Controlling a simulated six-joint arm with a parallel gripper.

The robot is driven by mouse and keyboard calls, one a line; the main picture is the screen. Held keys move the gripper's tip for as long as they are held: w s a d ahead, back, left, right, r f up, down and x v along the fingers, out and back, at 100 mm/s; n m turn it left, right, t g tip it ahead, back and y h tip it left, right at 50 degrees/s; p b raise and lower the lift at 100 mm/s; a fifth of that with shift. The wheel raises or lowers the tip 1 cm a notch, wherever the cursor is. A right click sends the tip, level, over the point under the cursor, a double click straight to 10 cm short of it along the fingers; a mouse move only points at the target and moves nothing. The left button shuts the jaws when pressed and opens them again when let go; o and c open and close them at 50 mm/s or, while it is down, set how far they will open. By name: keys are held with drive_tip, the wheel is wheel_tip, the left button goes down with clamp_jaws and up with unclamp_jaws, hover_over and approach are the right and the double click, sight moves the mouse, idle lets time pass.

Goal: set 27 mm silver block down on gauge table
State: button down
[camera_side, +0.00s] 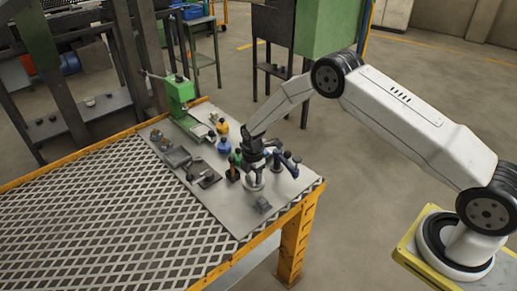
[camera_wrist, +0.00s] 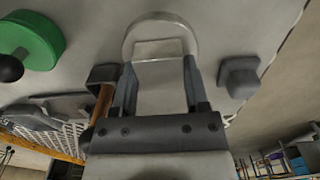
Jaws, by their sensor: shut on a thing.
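My gripper (camera_wrist: 158,82) points at a round, pale metal disc, which looks like the gauge table (camera_wrist: 160,18). Its two dark fingers are shut on a pale silver block (camera_wrist: 158,75), seen between them with its far edge over the disc. Whether the block touches the disc or hangs just above it, I cannot tell. In the side view my gripper (camera_side: 252,167) is low over the workbench, right above the disc (camera_side: 254,184). The block is too small or hidden to make out there.
A grey block (camera_side: 263,205) stands near the front, and right of the disc in the wrist view (camera_wrist: 238,77). A green round part with a black knob (camera_wrist: 30,40) is at left. Blue (camera_side: 223,146) and yellow (camera_side: 222,128) items and a green press (camera_side: 180,95) stand farther back.

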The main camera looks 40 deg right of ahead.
sight(254, 175)
drive_tip(key=shift+c, duration=0.4)
unclamp_jaws()
wheel_tip(254, 175, up, 12)
drive_tip(key=shift+r, duration=0.15)
idle(0.4)
idle(0.5)
